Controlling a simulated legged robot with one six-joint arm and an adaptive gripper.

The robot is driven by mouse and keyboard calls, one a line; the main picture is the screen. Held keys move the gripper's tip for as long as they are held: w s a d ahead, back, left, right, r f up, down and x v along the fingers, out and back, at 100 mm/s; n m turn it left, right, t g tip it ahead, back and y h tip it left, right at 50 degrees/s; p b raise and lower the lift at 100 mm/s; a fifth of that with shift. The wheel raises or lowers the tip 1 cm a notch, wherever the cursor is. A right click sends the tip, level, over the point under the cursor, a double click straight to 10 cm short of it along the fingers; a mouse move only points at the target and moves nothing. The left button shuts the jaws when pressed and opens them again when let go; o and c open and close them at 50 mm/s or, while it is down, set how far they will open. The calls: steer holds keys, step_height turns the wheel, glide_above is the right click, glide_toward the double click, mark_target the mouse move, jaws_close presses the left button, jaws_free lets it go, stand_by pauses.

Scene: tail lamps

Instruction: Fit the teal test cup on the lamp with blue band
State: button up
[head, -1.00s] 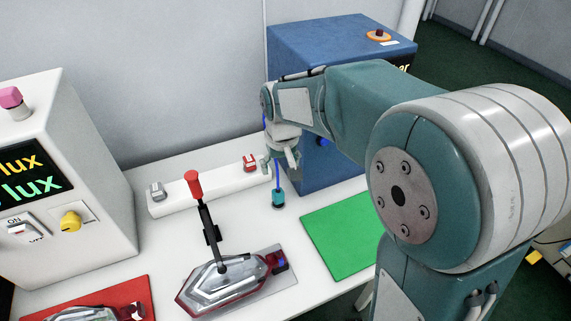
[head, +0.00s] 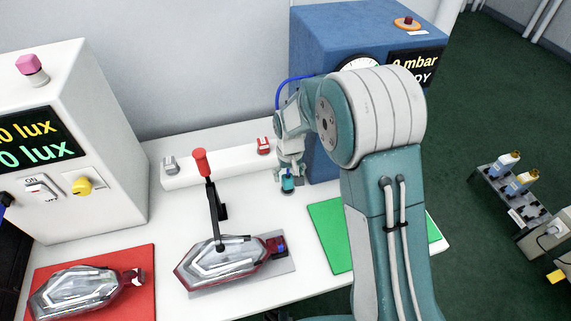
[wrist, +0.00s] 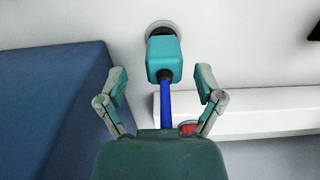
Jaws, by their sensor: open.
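The teal test cup (head: 288,185) stands at the back of the white table, near the blue cabinet. In the wrist view the cup (wrist: 165,60) sits on a dark round seat, with a blue hose running from it towards my palm. My gripper (head: 290,168) is open above the cup. Its fingers (wrist: 162,78) are spread on either side of the hose, with the cup at or just beyond their tips; no contact shows. A lamp (head: 222,262) with a blue part at its right end lies on a grey plate, under a red-handled clamp (head: 208,195).
A second lamp (head: 85,292) lies on a red mat (head: 135,262). A green mat (head: 325,225) is clear where visible, partly behind my arm. A white bar (head: 215,168) runs along the back. The blue cabinet (head: 325,35) and a white lux tester (head: 110,120) flank the table.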

mark_target(287, 177)
step_height(287, 177, down, 2)
steer(key=shift+d+f, duration=0.15)
steer(key=shift+f, duration=0.4)
steer(key=shift+a+f, duration=0.2)
steer(key=shift+a, duration=0.45)
steer(key=shift+d, duration=0.45)
jaws_close()
steer(key=c, duration=0.6)
jaws_free()
steer(key=shift+c, duration=0.2)
steer(key=shift+a, duration=0.2)
jaws_close()
